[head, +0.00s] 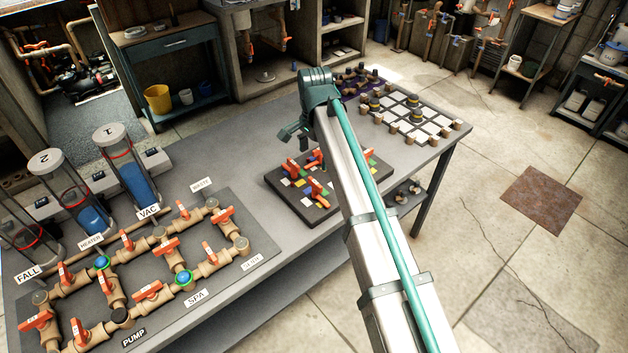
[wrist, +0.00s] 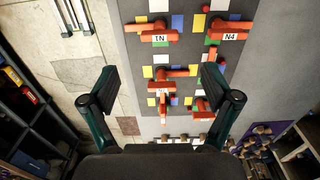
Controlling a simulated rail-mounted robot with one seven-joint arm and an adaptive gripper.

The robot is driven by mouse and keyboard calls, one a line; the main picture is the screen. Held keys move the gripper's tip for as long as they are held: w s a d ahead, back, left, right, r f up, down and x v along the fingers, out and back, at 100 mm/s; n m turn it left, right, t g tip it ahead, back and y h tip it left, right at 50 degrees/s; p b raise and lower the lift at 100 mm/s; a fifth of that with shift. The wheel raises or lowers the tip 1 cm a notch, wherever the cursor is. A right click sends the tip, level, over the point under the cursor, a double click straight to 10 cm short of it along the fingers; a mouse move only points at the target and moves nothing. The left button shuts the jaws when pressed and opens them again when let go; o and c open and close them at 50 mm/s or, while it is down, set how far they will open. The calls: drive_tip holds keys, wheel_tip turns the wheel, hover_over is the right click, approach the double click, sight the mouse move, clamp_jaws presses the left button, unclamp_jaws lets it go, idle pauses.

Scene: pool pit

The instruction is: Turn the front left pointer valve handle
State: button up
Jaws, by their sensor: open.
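A dark board (head: 306,215) with coloured squares and several orange-red pointer handles lies on the grey bench. At its front left, a pointer handle (head: 318,191) stands left of my arm. The wrist view appears to show the same handle, marked "IN" (wrist: 155,33), at the upper left, ahead of the fingers. The back left handle, marked "N4" (wrist: 229,34), is right of it. My gripper (head: 292,132) is open and empty beyond the board's back edge in the head view. Its spread fingers (wrist: 162,94) frame other handles below. My arm hides the board's right part.
Pipework with orange valves (head: 165,247) and labelled cylinders (head: 135,170) fill the bench's left side. A white-tiled board (head: 405,125) and a purple board (head: 347,88) stand to the right. Bare bench (head: 240,125) lies behind the dark board.

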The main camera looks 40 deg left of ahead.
sight(315, 182)
wheel_tip(315, 182, down, 10)
drive_tip(key=p, duration=0.3)
drive_tip(key=shift+f, duration=0.15)
drive_tip(key=c, duration=1.1)
drive_tip(key=shift+c, duration=0.2)
